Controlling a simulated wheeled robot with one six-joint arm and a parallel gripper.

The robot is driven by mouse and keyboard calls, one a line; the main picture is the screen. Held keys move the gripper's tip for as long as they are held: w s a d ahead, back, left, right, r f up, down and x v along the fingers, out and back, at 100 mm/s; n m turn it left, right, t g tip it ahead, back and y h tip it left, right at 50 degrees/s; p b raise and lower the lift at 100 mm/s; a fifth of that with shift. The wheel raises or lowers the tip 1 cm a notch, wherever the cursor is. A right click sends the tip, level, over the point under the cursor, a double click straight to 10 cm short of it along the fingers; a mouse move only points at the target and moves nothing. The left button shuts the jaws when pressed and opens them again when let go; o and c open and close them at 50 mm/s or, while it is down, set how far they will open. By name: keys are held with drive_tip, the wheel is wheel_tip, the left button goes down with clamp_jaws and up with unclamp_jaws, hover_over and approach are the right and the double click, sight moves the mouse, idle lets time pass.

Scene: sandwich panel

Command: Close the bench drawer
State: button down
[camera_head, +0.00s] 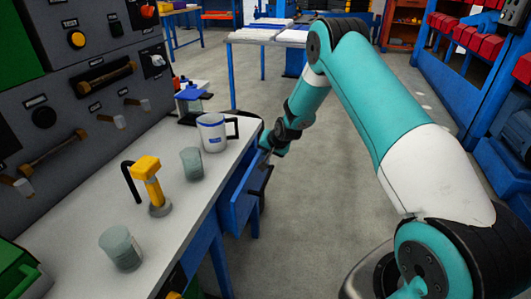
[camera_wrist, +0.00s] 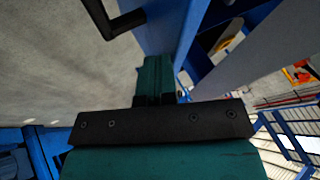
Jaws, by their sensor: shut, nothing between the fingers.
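The blue bench drawer (camera_head: 238,200) stands pulled out from the front of the bench (camera_head: 190,215), below its worktop. Its black handle (camera_head: 265,181) is on the outer front. My gripper (camera_head: 267,151) is at the far end of the drawer front, close above the handle. In the wrist view the shut teal fingers (camera_wrist: 154,78) overlap the blue drawer front (camera_wrist: 172,28), with the black handle (camera_wrist: 128,22) to their left. Nothing is between the fingers. I cannot tell whether they touch the drawer.
On the worktop stand a white mug (camera_head: 213,132), two grey-green cups (camera_head: 192,163) (camera_head: 121,248) and a yellow tool (camera_head: 148,180). A grey control panel (camera_head: 75,75) rises behind. The floor (camera_head: 310,220) right of the drawer is clear.

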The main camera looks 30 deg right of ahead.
idle(0.3)
drive_tip(key=s+d+r, duration=0.3)
drive_tip(key=s+r, duration=0.5)
drive_tip(key=s, duration=0.1)
drive_tip(key=s+a+f+y+b, duration=0.1)
drive_tip(key=s+f+y+b, duration=0.2)
drive_tip(key=s+f+b, duration=0.3)
drive_tip(key=m+t+y+b, duration=0.1)
drive_tip(key=t+y+b, duration=0.1)
drive_tip(key=y+b, duration=0.45)
approach(249, 177)
drive_tip(key=shift+h, duration=0.95)
drive_tip(key=x, duration=0.3)
drive_tip(key=b+x, duration=0.1)
drive_tip(key=x, duration=0.2)
drive_tip(key=shift+s+a+r, duration=0.1)
drive_tip(key=shift+s+a, duration=0.15)
drive_tip(key=shift+a, duration=0.05)
drive_tip(key=shift+w+a, duration=0.45)
drive_tip(key=shift+w, duration=0.1)
